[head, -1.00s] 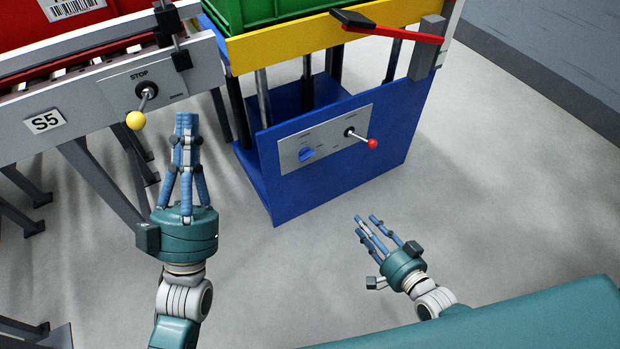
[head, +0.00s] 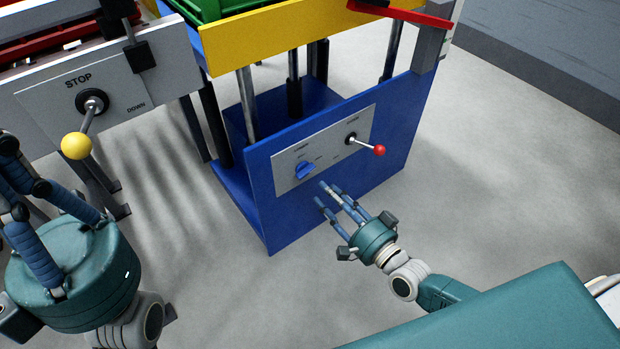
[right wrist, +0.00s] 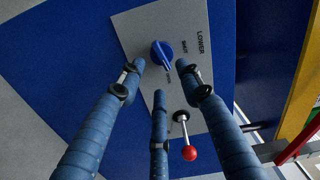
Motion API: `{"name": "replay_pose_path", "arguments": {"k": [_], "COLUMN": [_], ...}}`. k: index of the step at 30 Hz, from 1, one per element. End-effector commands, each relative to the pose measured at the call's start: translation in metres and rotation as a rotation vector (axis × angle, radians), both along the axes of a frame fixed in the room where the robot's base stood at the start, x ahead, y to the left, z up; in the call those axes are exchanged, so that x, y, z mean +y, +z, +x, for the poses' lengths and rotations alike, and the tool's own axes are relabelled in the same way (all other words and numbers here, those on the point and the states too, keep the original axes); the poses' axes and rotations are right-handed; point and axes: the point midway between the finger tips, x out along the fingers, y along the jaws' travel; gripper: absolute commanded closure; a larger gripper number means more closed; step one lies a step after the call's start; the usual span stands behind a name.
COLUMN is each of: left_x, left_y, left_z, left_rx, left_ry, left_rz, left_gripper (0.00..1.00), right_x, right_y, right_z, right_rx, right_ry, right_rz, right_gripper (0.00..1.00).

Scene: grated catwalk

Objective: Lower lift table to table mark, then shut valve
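The lift table has a blue base (head: 345,185), a yellow top edge (head: 270,38) and dark and silver posts between. A grey panel on its base carries a blue valve knob (head: 305,171) and a lever with a red ball (head: 379,150). My right gripper (head: 328,194) is open just below the knob. In the right wrist view its spread fingers (right wrist: 160,72) lie around and below the knob (right wrist: 162,53), with no clear contact. "LOWER" and "SHUT" are printed beside it. My left gripper (head: 28,165) is at the left edge, its fingertips partly cut off.
A conveyor with a grey side plate (head: 135,85) stands at the left. It carries a yellow-ball lever (head: 76,146) marked STOP and DOWN. A green crate (head: 225,8) is on the lift table. A red bar (head: 405,14) crosses its right end. The floor before it is clear.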

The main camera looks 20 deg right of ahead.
Motion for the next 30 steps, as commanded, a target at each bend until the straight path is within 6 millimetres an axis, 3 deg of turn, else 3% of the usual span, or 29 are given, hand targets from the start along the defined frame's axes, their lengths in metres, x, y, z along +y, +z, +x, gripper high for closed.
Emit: {"name": "replay_pose_path", "arguments": {"k": [3,10,23,29,30], "left_x": [-0.001,-0.002,-0.003,-0.003,-0.003], "left_y": [0.0,0.006,0.01,0.01,0.01], "left_z": [0.0,0.0,0.0,0.0,0.0], "left_rx": [-0.027,-0.062,-0.071,-0.071,-0.071], "left_ry": [0.001,0.004,0.004,0.004,0.004], "left_rz": [0.001,0.005,0.009,0.009,0.009], "left_gripper": [1.0,1.0,1.0,1.0,1.0], "right_x": [0.009,0.021,0.025,0.025,0.025], "right_y": [-0.002,-0.002,0.0,0.0,0.0], "right_z": [0.024,0.057,0.068,0.068,0.068], "right_rx": [-0.005,-0.002,0.001,0.001,0.001], "right_ry": [-0.001,-0.001,0.0,0.0,0.0], "right_rz": [0.003,0.001,-0.001,-0.001,-0.001], "right_gripper": [0.65,0.65,0.65,1.0,1.0]}}
